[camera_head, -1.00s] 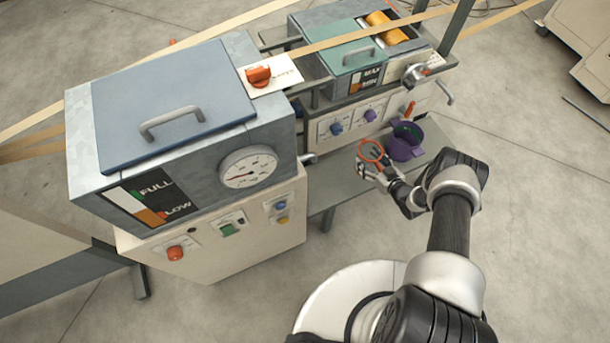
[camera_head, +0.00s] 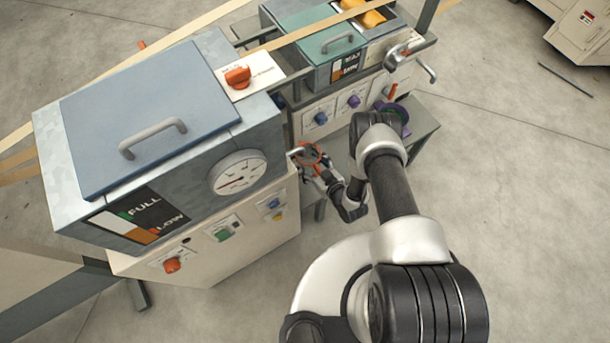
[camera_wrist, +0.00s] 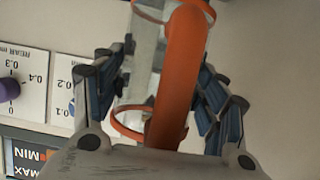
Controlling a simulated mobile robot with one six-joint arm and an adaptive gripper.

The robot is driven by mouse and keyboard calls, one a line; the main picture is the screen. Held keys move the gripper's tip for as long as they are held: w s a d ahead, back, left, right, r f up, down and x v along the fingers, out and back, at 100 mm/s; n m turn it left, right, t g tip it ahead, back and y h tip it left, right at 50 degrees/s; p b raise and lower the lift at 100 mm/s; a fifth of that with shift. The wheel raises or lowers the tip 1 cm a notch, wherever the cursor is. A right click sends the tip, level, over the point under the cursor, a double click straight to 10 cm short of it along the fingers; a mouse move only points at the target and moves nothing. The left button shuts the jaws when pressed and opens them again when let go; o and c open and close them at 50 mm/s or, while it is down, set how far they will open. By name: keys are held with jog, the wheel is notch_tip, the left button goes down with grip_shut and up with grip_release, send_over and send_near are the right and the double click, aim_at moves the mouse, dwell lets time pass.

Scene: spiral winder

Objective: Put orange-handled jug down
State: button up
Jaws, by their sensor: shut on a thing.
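The orange-handled jug shows in the wrist view as a thick orange handle (camera_wrist: 182,70) with an orange ring and a clear, see-through body behind it. My gripper (camera_wrist: 165,95) has its fingers on both sides of the handle and is shut on it. In the head view the jug's orange rim (camera_head: 309,153) shows small, just right of the big machine's gauge side. My gripper (camera_head: 320,172) is beside it, over or near the grey shelf. I cannot tell whether the jug's base touches anything.
A grey shelf (camera_head: 424,125) runs along the front of the machine. A purple jug (camera_head: 399,112) stands on it, partly hidden by my arm. The machine with the gauge (camera_head: 238,172) is close on the left. Knobs on the panel (camera_wrist: 8,88) are near the gripper.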

aim_at(308, 173)
jog(key=shift+s+a, duration=0.6)
jog(key=shift+a, duration=0.3)
notch_tip(308, 173, down, 2)
jog(key=shift+f+b, duration=0.25)
jog(key=shift+b, duration=0.55)
notch_tip(308, 173, down, 4)
jog(key=shift+f+b, duration=0.2)
jog(key=shift+b, duration=1)
jog(key=shift+s+a+f, duration=0.1)
jog(key=shift+a+f, duration=0.05)
jog(key=shift+f, duration=0.05)
jog(key=shift+r, duration=0.15)
jog(key=o, duration=1.1)
jog(key=shift+f, duration=0.2)
